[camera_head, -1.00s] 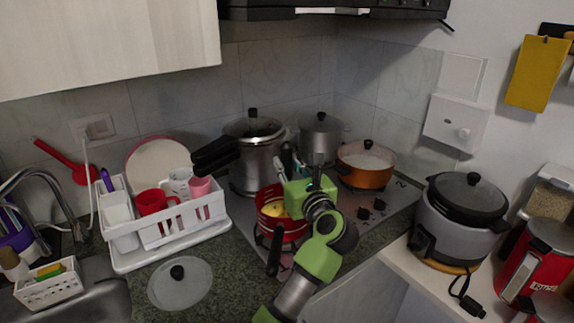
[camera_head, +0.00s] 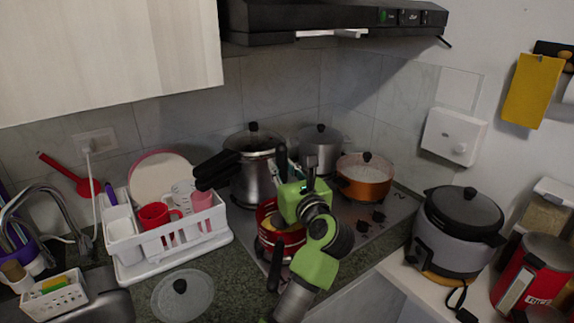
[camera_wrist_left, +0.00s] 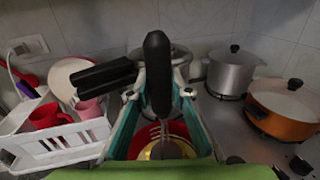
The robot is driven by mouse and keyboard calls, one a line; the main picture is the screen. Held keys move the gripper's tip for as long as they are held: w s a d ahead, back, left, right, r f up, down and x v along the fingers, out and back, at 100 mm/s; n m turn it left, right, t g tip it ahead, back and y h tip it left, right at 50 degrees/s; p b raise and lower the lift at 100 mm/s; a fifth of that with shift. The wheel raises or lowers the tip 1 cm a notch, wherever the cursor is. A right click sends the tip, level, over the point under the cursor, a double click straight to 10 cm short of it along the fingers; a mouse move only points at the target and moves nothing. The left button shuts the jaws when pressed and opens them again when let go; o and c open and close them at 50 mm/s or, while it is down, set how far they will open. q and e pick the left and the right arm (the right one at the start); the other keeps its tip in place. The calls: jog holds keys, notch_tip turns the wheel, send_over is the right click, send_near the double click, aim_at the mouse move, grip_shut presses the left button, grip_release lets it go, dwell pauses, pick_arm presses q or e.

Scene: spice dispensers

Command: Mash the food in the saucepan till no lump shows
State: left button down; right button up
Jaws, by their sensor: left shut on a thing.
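The red saucepan (camera_head: 267,214) stands on the front left of the stove, its black handle pointing toward the front. Yellow food (camera_head: 291,241) shows inside it; my arm hides much of it, so I cannot tell how lumpy it is. My left gripper (camera_head: 285,176) is above the saucepan, shut on the black handle of a masher. In the left wrist view the masher handle (camera_wrist_left: 157,75) stands upright between the fingers, and its metal shaft goes down into the red saucepan (camera_wrist_left: 140,141). My right gripper is not in view.
A pressure cooker (camera_head: 257,178), a grey pot (camera_head: 319,152) and an orange pot (camera_head: 364,180) stand close behind the saucepan. A white dish rack (camera_head: 155,246) is at the left. A glass lid (camera_head: 182,297) lies on the counter in front. A rice cooker (camera_head: 455,245) is at the right.

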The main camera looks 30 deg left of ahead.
pick_arm(q)
jog(key=shift+s+a, duration=0.35)
jog(key=shift+s, duration=0.5)
jog(key=shift+f, duration=0.1)
jog(key=shift+f+b, duration=1.85)
jog(key=shift+f, duration=0.3)
notch_tip(320, 180, up, 5)
jog(key=p, duration=0.3)
jog(key=shift+f+p, duration=0.1)
jog(key=shift+p, duration=0.25)
